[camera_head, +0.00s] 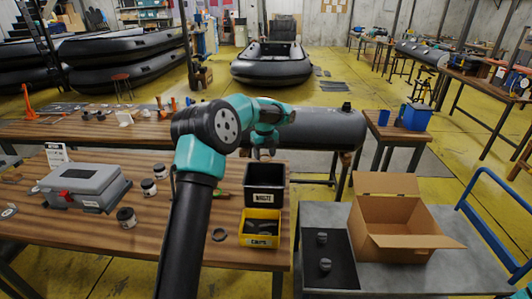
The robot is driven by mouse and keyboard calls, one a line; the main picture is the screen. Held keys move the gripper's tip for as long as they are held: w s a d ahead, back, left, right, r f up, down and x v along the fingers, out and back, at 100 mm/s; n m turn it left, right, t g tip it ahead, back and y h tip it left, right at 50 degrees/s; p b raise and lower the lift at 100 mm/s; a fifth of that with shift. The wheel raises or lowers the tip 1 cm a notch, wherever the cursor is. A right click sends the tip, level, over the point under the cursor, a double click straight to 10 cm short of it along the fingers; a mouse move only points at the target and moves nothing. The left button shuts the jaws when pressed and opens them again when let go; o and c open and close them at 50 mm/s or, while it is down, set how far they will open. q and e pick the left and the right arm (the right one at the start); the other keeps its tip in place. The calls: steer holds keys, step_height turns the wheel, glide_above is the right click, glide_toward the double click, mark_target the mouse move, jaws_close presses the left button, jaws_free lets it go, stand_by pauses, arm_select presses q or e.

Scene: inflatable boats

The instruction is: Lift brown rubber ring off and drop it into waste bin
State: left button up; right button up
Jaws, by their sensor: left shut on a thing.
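My left gripper (262,152) hangs just above and behind the waste bin, in front of the grey tube. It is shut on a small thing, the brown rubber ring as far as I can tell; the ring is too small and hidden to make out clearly. The waste bin (248,199) is a black open box with a white WASTE label, at the right end of the wooden workbench. My right gripper is out of view.
A yellow labelled bin (260,240) with dark parts stands in front of the waste bin. A dark ring (213,234) lies left of it. A grey toolbox (85,185) and several small jars stand to the left. An open cardboard box (390,243) and black tray (327,280) are right.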

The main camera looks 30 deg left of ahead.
arm_select(q)
steer(key=shift+f, duration=1.75)
steer(key=o, duration=0.7)
steer(key=shift+r, duration=2)
steer(key=shift+d, duration=0.15)
